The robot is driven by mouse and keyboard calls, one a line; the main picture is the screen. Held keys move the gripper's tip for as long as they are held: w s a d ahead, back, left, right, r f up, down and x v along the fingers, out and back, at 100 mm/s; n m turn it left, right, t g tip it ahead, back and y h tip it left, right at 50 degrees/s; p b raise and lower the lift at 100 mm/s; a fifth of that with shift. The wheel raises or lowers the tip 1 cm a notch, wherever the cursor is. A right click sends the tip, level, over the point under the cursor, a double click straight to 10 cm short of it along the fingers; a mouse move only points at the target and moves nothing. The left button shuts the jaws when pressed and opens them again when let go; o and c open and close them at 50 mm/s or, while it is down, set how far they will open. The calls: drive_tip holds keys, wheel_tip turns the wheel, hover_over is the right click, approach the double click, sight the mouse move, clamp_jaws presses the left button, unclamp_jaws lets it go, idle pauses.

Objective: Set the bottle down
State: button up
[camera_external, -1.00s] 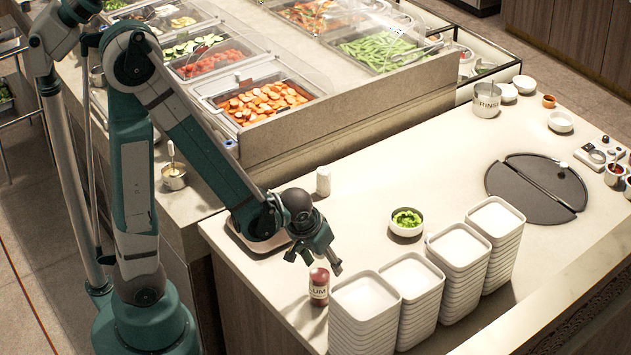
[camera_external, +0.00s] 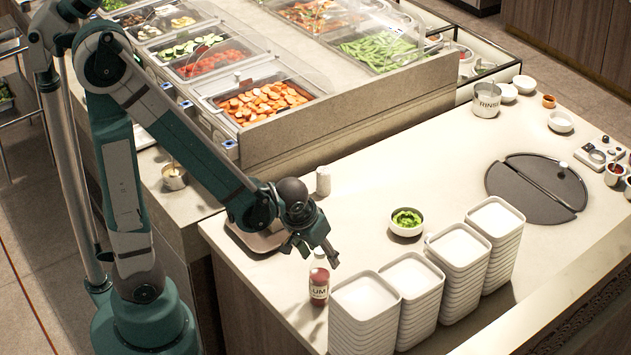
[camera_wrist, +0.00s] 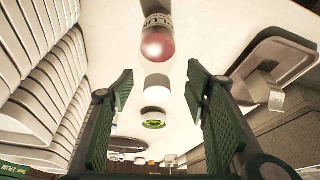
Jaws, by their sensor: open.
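The bottle (camera_external: 319,287) holds red sauce and has a white label with dark letters. It stands upright on the pale counter, beside the nearest stack of white dishes. In the wrist view the bottle (camera_wrist: 157,47) shows at the top centre, beyond the fingertips. I cannot tell the exact gap between fingers and bottle top.
Stacks of white square dishes (camera_external: 365,298) stand close right of the bottle. A white bowl of green pieces (camera_external: 406,222) and a white shaker (camera_external: 323,181) stand farther back. A tray (camera_external: 258,241) lies behind the gripper. Right of the bowl, the counter is mostly clear up to a dark round plate (camera_external: 520,190).

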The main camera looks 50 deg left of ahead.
drive_tip(key=shift+p+v, duration=0.75)
drive_tip(key=shift+v, duration=3.25)
drive_tip(key=s+a+r+m+t, duration=0.1)
drive_tip(key=s+a+r, duration=0.1)
drive_tip(key=r, duration=0.2)
drive_tip(key=s+a+r+t, duration=0.1)
drive_tip(key=s+a+r, duration=0.1)
drive_tip(key=r, duration=0.3)
drive_tip(key=s+a+r+m+t+h, duration=0.1)
drive_tip(key=s+a+r, duration=0.1)
drive_tip(key=r, duration=0.3)
drive_tip(key=shift+a+r+m, duration=0.2)
drive_tip(key=shift+a+m, duration=0.1)
drive_tip(key=shift+a, duration=0.3)
drive_tip(key=shift+f, duration=0.1)
wheel_tip(320, 180, down, 6)
drive_tip(key=b, duration=0.5)
drive_tip(key=shift+b, duration=0.35)
drive_tip(key=shift+r, duration=0.25)
